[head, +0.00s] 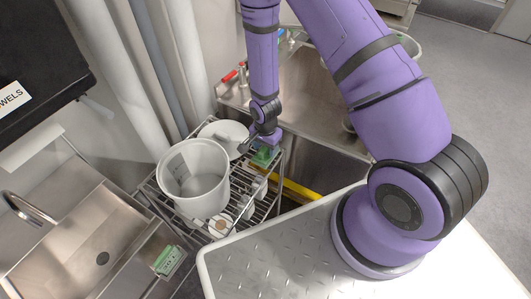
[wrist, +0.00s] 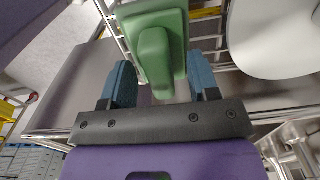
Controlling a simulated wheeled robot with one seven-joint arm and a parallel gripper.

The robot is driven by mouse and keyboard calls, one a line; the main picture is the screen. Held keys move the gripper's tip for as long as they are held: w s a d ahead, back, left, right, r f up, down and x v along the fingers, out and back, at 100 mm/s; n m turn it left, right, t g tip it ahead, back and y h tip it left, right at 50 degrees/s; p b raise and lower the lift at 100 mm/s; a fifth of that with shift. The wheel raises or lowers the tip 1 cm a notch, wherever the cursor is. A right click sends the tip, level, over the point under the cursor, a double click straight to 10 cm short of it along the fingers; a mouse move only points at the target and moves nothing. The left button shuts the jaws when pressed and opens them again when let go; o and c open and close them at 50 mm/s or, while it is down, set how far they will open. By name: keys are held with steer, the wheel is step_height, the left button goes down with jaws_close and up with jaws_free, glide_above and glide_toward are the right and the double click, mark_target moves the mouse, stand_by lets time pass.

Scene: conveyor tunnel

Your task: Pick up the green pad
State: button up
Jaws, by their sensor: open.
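A green pad (wrist: 175,25) with a raised darker green grip lies on the wire rack in the wrist view, directly ahead of my gripper (wrist: 162,78). The two blue fingers are apart, one on each side of the grip's near end, and nothing is clamped between them. In the head view, my gripper (head: 268,140) points down at the rack's far right corner, just above the green pad (head: 262,157). The gripper partly hides the pad there. Whether a finger touches it is unclear.
A large white bucket (head: 194,178) stands on the rack left of the pad, with a round white lid (head: 223,132) behind it. White cups (head: 221,224) stand nearer. Another green item (head: 168,261) lies by the left sink. A metal basin is behind the rack.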

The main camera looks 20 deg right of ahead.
steer(key=shift+f, duration=0.3)
steer(key=c, duration=1)
